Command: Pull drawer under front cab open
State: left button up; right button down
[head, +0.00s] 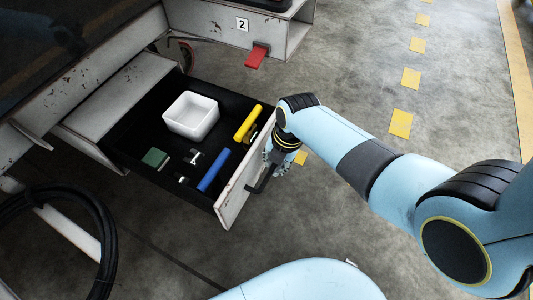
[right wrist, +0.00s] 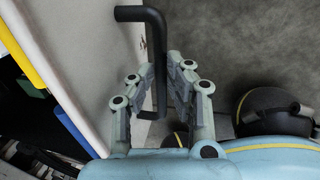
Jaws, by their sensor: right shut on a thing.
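The drawer (head: 222,206) under the cab is pulled out, with its black inside in sight. Its white front panel also shows in the right wrist view (right wrist: 85,60). A black bar handle (head: 262,178) sits on the outer face of the front. My right gripper (right wrist: 158,88) is shut on the handle, with a finger on each side of the bar. In the head view the right gripper (head: 272,160) is partly hidden by its own wrist. My left gripper is not in view.
The drawer holds a white open box (head: 190,128), a yellow cylinder (head: 248,122), a blue cylinder (head: 214,171), a green block (head: 155,157) and small metal parts. A black cable coil (head: 105,225) is at lower left. A red pedal (head: 257,55) is behind. Floor at right is clear.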

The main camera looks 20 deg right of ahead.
jog(key=shift+s+d, duration=0.1)
jog(key=shift+s, duration=0.1)
jog(key=c, duration=1.3)
grip_release()
jog(key=shift+c, duration=0.2)
jog(key=shift+r, duration=0.15)
notch_tip(320, 180, up, 12)
jog(key=s+d, duration=0.1)
jog(key=s, duration=0.1)
jog(key=shift+d+f, duration=0.25)
jog(key=shift+w, duration=0.1)
